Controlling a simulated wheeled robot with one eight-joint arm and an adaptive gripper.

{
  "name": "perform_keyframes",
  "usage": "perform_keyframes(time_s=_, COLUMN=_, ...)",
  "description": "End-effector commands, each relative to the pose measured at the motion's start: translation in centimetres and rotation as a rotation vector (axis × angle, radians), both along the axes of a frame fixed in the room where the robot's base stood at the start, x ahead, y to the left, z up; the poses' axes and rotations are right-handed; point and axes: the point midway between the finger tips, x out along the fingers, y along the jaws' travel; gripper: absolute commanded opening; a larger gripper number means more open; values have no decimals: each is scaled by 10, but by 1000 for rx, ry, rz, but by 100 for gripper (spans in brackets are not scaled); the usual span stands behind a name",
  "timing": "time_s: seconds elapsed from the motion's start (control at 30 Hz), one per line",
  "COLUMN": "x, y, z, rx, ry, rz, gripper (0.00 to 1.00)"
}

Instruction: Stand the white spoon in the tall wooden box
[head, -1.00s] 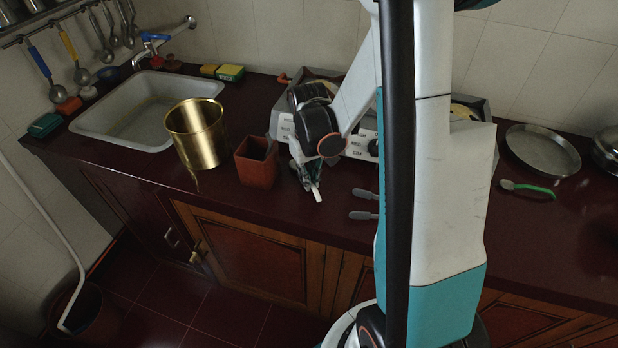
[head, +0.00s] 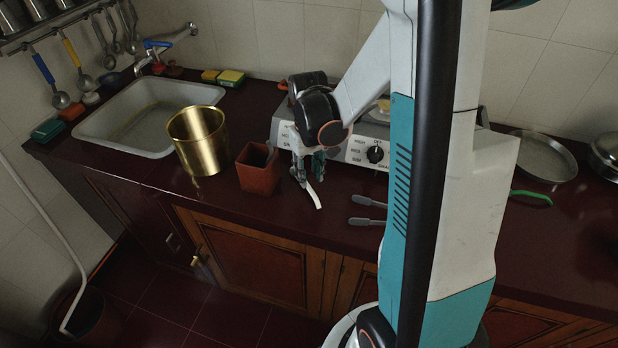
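The white spoon (head: 315,196) shows as a pale strip on the dark red counter, just below my gripper; its upper end is hidden by the fingers. My gripper (head: 309,175) points down over it, with its two fingers apart, one on each side of the strip's upper end. I see no clear grip on it. The tall wooden box (head: 257,172) is reddish brown, square and open at the top. It stands upright on the counter, a short way left of my gripper.
A brass pot (head: 198,142) stands left of the box, with the sink (head: 130,130) behind. The stove (head: 352,152) is behind my gripper. Two grey utensils (head: 367,210) lie to the right, partly behind my arm. A round tray (head: 545,158) and a green handle (head: 532,197) lie further right.

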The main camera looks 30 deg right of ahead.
Motion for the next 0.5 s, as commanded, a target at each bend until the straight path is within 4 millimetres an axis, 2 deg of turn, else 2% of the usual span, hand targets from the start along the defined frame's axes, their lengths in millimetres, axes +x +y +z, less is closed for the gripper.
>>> perform_keyframes(time_s=0.03, x=-1, y=0, z=15, rx=0, ry=0, rz=0, gripper=30)
perform_keyframes(time_s=0.2, x=0, y=0, z=46, rx=0, ry=0, rz=0, gripper=30)
perform_keyframes(time_s=0.33, x=0, y=0, z=62, rx=0, ry=0, rz=0, gripper=30)
perform_keyframes(time_s=0.5, x=0, y=0, z=70, rx=0, ry=0, rz=0, gripper=30)
